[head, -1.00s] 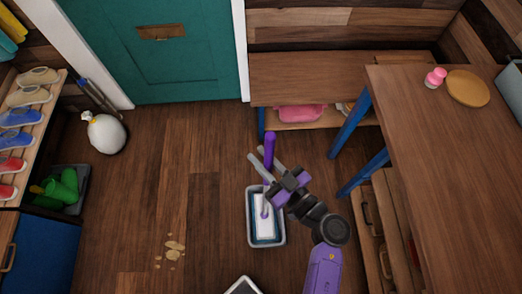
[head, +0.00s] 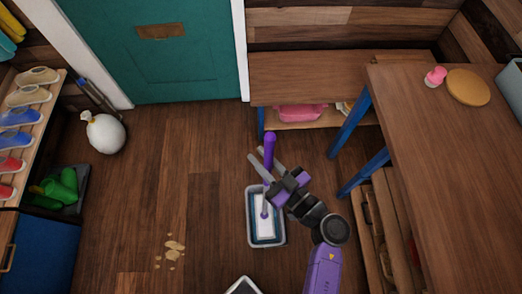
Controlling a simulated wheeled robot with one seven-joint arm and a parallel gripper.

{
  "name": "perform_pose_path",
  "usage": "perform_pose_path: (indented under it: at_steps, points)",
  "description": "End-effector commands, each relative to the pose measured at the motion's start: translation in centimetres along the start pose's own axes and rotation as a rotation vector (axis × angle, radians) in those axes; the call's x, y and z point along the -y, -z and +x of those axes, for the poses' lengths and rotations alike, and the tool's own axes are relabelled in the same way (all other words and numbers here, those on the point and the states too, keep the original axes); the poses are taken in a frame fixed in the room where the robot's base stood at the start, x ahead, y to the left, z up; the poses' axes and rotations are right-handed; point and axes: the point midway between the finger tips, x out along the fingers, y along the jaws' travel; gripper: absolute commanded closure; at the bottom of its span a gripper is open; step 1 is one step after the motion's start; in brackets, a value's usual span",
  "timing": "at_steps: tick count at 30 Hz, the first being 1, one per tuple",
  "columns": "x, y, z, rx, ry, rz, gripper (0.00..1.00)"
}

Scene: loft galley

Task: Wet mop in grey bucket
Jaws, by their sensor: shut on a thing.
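The mop has a purple handle (head: 269,148) and a white flat head (head: 265,226). The mop head is inside the grey bucket (head: 281,237), a rectangular tub with blue water on the floor. The mop stands roughly upright. My gripper (head: 267,168) reaches in from the right with its fingers on either side of the mop handle, shut on it. Part of the bucket's right rim lies behind my gripper and arm.
A white sack (head: 105,134) and a dark tray with green boots (head: 63,190) stand at left. A wooden table (head: 430,140) and bench (head: 320,75) bound the right and back.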

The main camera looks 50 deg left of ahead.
Motion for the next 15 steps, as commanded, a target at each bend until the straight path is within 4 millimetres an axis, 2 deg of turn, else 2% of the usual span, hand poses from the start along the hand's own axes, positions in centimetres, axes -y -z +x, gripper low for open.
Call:
perform_pose_path:
  at_steps: [15]
  points:
    - [-0.04,-0.46,0.02,-0.002,0.000,-0.001,1.00]
